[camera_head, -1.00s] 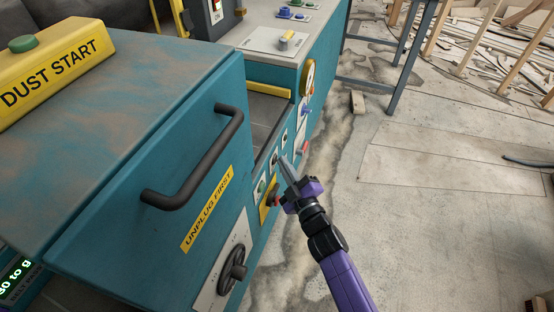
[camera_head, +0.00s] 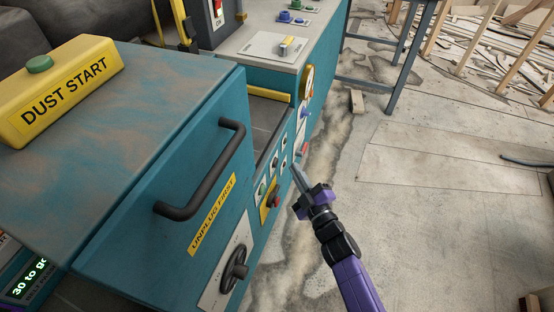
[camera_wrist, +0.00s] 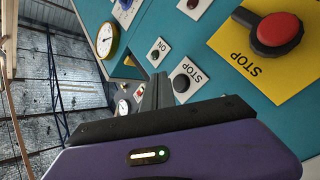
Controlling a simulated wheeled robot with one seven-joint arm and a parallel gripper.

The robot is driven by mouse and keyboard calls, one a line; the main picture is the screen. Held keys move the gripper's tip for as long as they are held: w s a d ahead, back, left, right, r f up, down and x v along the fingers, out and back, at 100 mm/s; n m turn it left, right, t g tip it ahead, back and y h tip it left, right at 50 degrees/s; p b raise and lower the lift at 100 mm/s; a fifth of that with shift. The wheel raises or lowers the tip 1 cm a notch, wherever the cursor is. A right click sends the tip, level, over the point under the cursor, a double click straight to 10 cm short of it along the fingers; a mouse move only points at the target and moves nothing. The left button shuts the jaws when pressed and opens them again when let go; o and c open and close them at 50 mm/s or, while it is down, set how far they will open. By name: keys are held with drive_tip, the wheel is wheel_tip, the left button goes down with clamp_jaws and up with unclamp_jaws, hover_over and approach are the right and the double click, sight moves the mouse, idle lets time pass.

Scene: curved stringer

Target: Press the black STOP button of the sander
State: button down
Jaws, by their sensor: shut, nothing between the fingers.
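The black STOP button (camera_wrist: 181,83) sits on a white plate marked STOP on the teal sander panel, in the wrist view. My gripper (camera_wrist: 158,80) is shut and empty; its fingertips appear just left of that button and partly cover the plate's edge. In the head view my gripper (camera_head: 295,167) points at the small button plates on the sander's side (camera_head: 240,212), with floor showing around the tips, so it looks apart from the panel. The head view is too small to read the plates' labels.
A larger red STOP knob (camera_wrist: 277,29) on a yellow plate lies right of the black button in the wrist view. An ON button (camera_wrist: 155,53) and a round gauge (camera_wrist: 105,40) are nearby. A dark handle (camera_head: 208,180) juts from the sander's front. Open floor (camera_head: 440,220) lies right.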

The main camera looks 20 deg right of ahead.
drive_tip(key=shift+s+d+p, duration=0.6)
drive_tip(key=shift+s+d, duration=0.2)
drive_tip(key=shift+d, duration=0.35)
drive_tip(key=s+r+m+g+h, duration=0.1)
drive_tip(key=s+r+m, duration=0.2)
drive_tip(key=s, duration=1.1)
drive_tip(key=s+r+m+g+p, duration=0.1)
drive_tip(key=s+r+m, duration=0.3)
drive_tip(key=s+r, duration=0.4)
drive_tip(key=s+a+r+m+g+h+p, duration=0.1)
drive_tip(key=s+r+m, duration=0.3)
drive_tip(key=s, duration=1.5)
wheel_tip(320, 180, up, 3)
drive_tip(key=shift+s+f+g+h, duration=0.2)
drive_tip(key=shift+s+g+h, duration=0.1)
drive_tip(key=shift+g, duration=0.1)
drive_tip(key=shift+a, duration=0.2)
